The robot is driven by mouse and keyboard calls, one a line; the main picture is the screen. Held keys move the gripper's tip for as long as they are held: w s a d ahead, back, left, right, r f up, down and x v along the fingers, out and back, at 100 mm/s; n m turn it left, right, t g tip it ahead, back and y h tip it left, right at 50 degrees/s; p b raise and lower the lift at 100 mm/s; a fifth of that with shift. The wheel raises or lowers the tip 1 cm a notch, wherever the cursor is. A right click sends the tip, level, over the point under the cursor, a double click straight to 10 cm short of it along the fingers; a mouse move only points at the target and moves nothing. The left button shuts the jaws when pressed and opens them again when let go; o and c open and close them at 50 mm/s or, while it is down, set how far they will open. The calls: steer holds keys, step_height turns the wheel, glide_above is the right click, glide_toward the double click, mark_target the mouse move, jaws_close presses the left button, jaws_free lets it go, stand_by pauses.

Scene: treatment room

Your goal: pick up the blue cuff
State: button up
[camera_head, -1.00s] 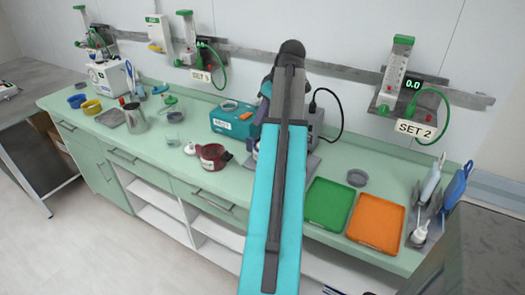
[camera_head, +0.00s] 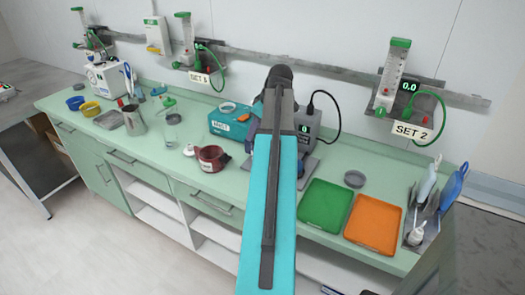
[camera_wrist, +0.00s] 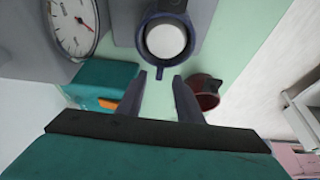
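A small blue ring (camera_head: 75,102), which looks like the blue cuff, lies at the far left of the counter in the head view, beside a yellow ring (camera_head: 90,108). My gripper (camera_wrist: 162,76) is open and empty in the wrist view, its two fingers apart and pointing down. Just ahead of the fingertips is a dark blue round rim (camera_wrist: 152,56) around a white disc, with a small tab towards the fingers. I cannot tell whether it is a cup or a cuff. In the head view my arm hides my gripper and this thing.
A dark red mug (camera_wrist: 206,92) stands right of the fingers, and a teal box (camera_wrist: 98,80) left. A round dial (camera_wrist: 73,25) is at upper left. In the head view, green (camera_head: 325,207) and orange (camera_head: 374,223) trays lie right of my arm.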

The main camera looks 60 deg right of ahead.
steer(key=shift+w+f, duration=0.25)
steer(key=shift+f, duration=0.35)
steer(key=shift+f, duration=0.1)
steer(key=shift+p+x, duration=0.6)
steer(key=shift+x, duration=2.05)
steer(key=shift+c, duration=0.5)
jaws_close()
